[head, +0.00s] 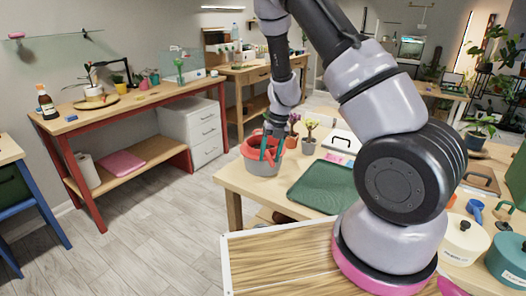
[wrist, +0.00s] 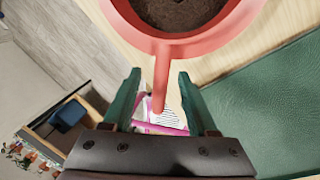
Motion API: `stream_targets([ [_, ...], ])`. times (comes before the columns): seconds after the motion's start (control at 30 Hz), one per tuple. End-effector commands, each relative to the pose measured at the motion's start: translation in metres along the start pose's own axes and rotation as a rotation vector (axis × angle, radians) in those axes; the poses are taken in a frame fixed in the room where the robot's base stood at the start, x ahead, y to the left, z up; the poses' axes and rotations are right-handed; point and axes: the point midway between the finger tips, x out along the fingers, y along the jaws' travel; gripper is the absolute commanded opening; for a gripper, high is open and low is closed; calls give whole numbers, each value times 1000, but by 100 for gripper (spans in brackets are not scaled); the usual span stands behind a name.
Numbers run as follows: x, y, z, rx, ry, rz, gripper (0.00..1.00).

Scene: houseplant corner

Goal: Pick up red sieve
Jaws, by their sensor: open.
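The red sieve (head: 249,152) shows as a red rim around the top of a grey pot (head: 263,169) at the near left corner of the wooden table. In the wrist view, the sieve's wide red ring (wrist: 190,47) fills the top, with dark soil inside it. Its straight handle points down toward my palm. My gripper (head: 271,146) is at the sieve. In the wrist view, my gripper (wrist: 159,84) is open, one teal finger on each side of the handle, with gaps on both sides. The fingers hide part of the sieve in the head view.
A green mat (head: 325,186) lies right of the pot. Small potted plants (head: 309,143) stand behind it. A pink-and-white item (wrist: 165,121) shows below the handle in the wrist view. Pots with lids (head: 463,240) stand at the right. The floor (head: 150,225) to the left is clear.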

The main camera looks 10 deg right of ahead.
Motion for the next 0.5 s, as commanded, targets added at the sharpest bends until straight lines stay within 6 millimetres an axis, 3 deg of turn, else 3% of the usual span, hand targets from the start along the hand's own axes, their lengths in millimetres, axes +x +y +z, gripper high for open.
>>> stream_targets([
  [0.13,14,-2,0,3,0,-1,58],
  [0.37,16,-1,0,1,0,0,58],
  [0.47,16,-1,0,1,0,0,28],
  [0.5,16,-1,0,1,0,0,12],
])
